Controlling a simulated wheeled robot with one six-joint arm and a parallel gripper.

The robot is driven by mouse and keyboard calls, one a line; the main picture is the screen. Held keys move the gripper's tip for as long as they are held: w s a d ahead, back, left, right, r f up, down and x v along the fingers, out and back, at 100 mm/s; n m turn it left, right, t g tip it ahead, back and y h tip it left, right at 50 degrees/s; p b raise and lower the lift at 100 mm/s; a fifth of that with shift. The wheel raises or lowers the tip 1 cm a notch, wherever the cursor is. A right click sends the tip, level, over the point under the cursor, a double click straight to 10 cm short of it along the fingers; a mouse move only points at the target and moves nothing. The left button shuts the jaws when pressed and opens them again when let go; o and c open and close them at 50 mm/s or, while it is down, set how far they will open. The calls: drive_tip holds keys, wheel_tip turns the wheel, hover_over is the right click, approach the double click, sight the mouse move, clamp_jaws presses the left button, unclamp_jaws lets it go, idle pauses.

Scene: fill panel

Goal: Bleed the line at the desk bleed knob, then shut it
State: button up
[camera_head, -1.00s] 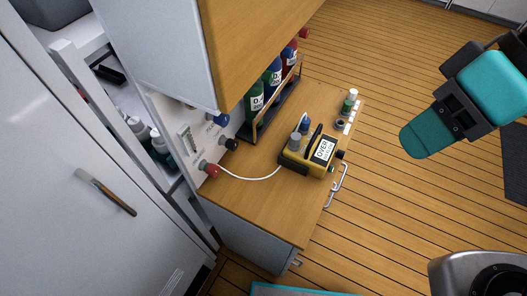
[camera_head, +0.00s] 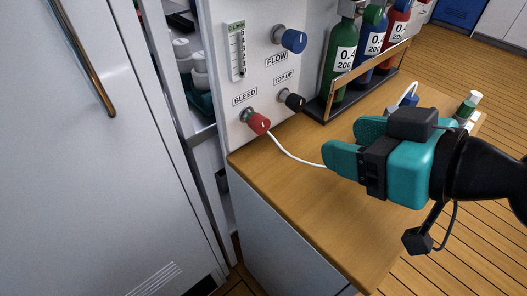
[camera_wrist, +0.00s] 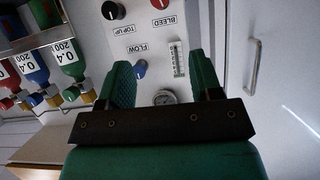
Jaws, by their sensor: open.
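The red bleed knob (camera_head: 258,122) sits low on the white panel (camera_head: 255,75), under the BLEED label, with a thin white line (camera_head: 293,157) running from it to the right. The knob also shows at the top edge of the wrist view (camera_wrist: 160,4). My gripper (camera_head: 350,140) is open and empty, over the desk to the right of the knob and apart from it. In the wrist view its two teal fingers (camera_wrist: 163,76) stand spread in front of the panel. The yellow device on the desk is hidden behind my gripper.
A black top-up knob (camera_head: 292,99) is close right of the bleed knob, with a blue flow knob (camera_head: 292,40) above. A tube gauge (camera_head: 236,52) is at upper left. Bottles (camera_head: 343,60) stand in a rack (camera_head: 365,83). The wooden desk's front (camera_head: 300,205) is clear.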

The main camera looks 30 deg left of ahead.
sight(264, 124)
drive_tip(key=shift+y, duration=0.3)
drive_tip(key=x, duration=0.6)
drive_tip(key=p+x, duration=0.1)
drive_tip(key=x, duration=1.1)
drive_tip(key=shift+a+f+p, duration=0.1)
drive_tip(key=shift+f+p, duration=0.25)
drive_tip(key=shift+f, duration=0.1)
